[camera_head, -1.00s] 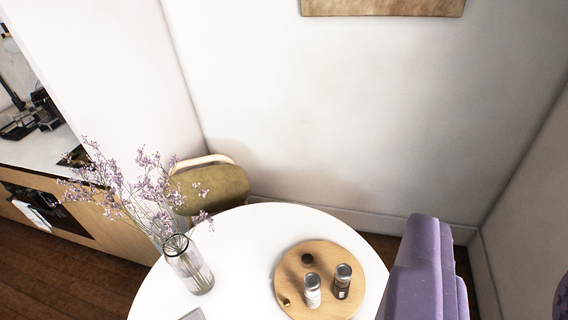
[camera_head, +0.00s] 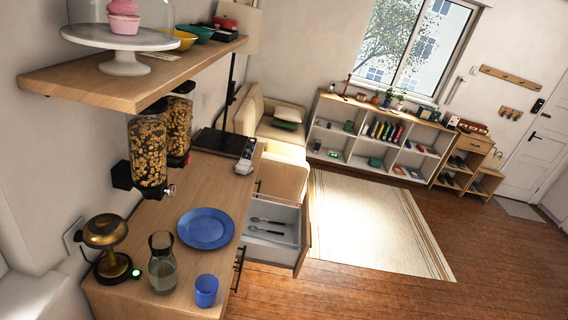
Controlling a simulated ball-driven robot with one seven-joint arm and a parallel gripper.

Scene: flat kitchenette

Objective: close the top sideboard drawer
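The wooden sideboard (camera_head: 165,215) stands at the lower left, its top seen from above. Its top drawer (camera_head: 272,222) is pulled out to the right. Spoon-like cutlery (camera_head: 268,222) lies inside the drawer. The drawer's wooden front (camera_head: 303,240) faces right, seen nearly edge-on. A dark handle (camera_head: 238,268) shows on the sideboard's front, nearer to me. My gripper is not in view.
On the sideboard stand a blue plate (camera_head: 206,228), a blue cup (camera_head: 206,291), a glass carafe (camera_head: 162,265) and cereal dispensers (camera_head: 148,150). A shelf (camera_head: 135,85) juts out above. Wooden floor (camera_head: 345,290) is clear right of the drawer, beside a pale rug (camera_head: 370,225).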

